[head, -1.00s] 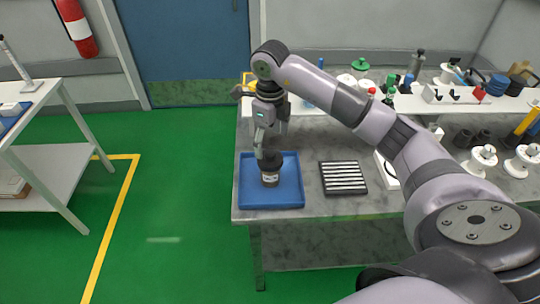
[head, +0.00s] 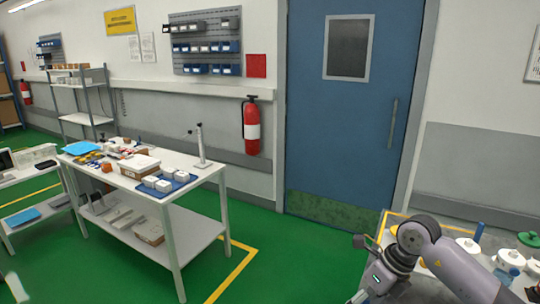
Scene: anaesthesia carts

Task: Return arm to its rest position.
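My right arm comes in at the bottom right of the head view, bent over the corner of the grey workbench (head: 397,218). Its wrist shows, but the gripper's fingertips are cut off by the bottom edge, so its opening and anything in it are hidden. My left arm and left gripper are out of view. The blue tray and the dark jar seen earlier are outside the picture now.
A white table (head: 207,172) with boxes and a blue tray stands at the left. A blue door (head: 345,140) and a fire extinguisher (head: 251,126) are on the back wall. Green floor (head: 290,260) is clear between the table and the workbench.

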